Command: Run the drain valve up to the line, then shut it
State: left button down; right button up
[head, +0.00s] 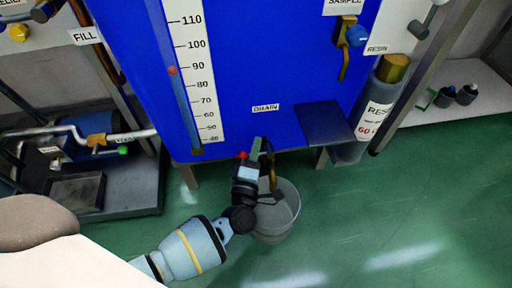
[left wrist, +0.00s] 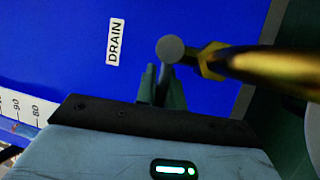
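The drain valve's brass pipe (head: 274,177) comes out below the DRAIN label (head: 265,107) on the blue tank and hangs over a grey bucket (head: 283,220). My left gripper (head: 260,147) is at the valve, under the label. In the left wrist view its green fingers (left wrist: 162,88) close on the valve's grey lever (left wrist: 170,49), beside the blurred brass body (left wrist: 265,68). The fingers hide part of the lever. I cannot make out the liquid level. My right gripper is out of view.
A dark blue panel (head: 325,122) juts out right of the label. A grey RESIN cylinder (head: 373,112) stands farther right. Pipework with a green-ended valve (head: 122,150) sits above a dark base at left. Open green floor (head: 400,210) lies at lower right.

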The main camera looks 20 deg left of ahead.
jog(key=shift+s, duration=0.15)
